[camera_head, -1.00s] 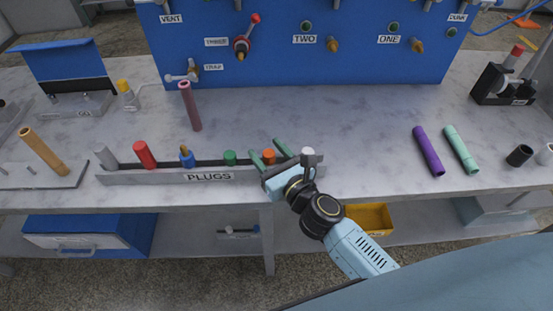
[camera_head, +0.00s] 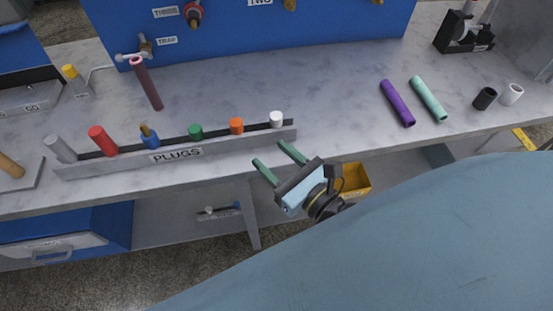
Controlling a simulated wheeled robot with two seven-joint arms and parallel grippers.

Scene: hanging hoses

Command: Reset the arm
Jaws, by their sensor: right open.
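My right gripper (camera_head: 279,161) is in front of the bench's front edge, just below the right end of the plug rack. Its two green fingers are spread apart with nothing between them. The plug rack (camera_head: 225,147), labelled PLUGS, holds a grey, a red (camera_head: 102,140), a blue (camera_head: 149,138), a green (camera_head: 195,132), an orange (camera_head: 236,126) and a white plug (camera_head: 276,119). My left gripper does not show.
A purple hose (camera_head: 397,103) and a mint hose (camera_head: 428,98) lie on the bench (camera_head: 330,100) at right, near a black and a white cap. A dark pink hose (camera_head: 147,84) hangs from the blue panel (camera_head: 240,45). A yellow bin (camera_head: 353,181) sits below.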

